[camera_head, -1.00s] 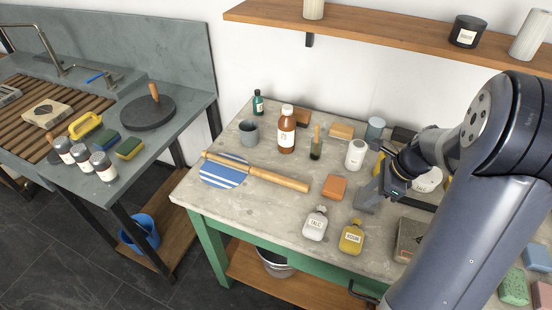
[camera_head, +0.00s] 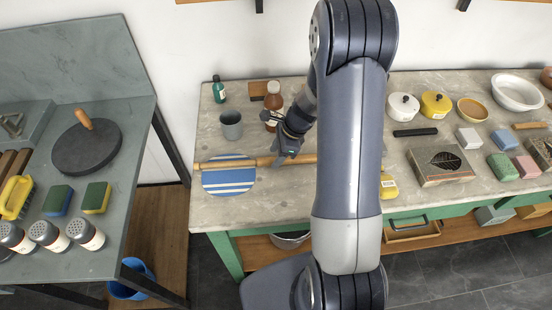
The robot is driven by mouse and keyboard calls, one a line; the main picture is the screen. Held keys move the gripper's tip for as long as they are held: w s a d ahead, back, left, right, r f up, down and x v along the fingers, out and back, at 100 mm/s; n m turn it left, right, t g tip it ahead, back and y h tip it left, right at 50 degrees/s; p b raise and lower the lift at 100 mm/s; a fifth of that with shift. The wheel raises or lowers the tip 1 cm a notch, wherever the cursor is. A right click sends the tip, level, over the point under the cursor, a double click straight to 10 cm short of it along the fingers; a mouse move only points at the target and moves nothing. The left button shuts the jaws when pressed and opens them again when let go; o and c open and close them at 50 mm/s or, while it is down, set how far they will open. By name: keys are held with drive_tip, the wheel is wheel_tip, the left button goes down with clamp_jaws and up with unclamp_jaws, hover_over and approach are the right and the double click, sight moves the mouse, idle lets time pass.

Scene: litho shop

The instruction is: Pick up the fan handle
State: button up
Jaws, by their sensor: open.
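A long pale wooden handle (camera_head: 245,162) lies on the worktable, across the upper part of a round blue-and-white striped fan (camera_head: 229,182). Its left end reaches just past the fan and its right part extends towards my arm. My gripper (camera_head: 286,157) is open and points down over the right part of the handle. I cannot tell whether the fingers touch the handle or are around it. My arm hides the handle's right end and the table behind it.
A grey cup (camera_head: 231,125), a green bottle (camera_head: 218,90) and a brown bottle (camera_head: 272,101) stand behind the handle, the brown one close to my gripper. Yellow and white lidded pots and a leaf-pictured box (camera_head: 441,164) are at right. The table (camera_head: 222,213) is clear in front of the fan.

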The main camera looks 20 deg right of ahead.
drive_tip(key=shift+x, duration=0.8)
drive_tip(key=shift+f, duration=0.15)
clamp_jaws()
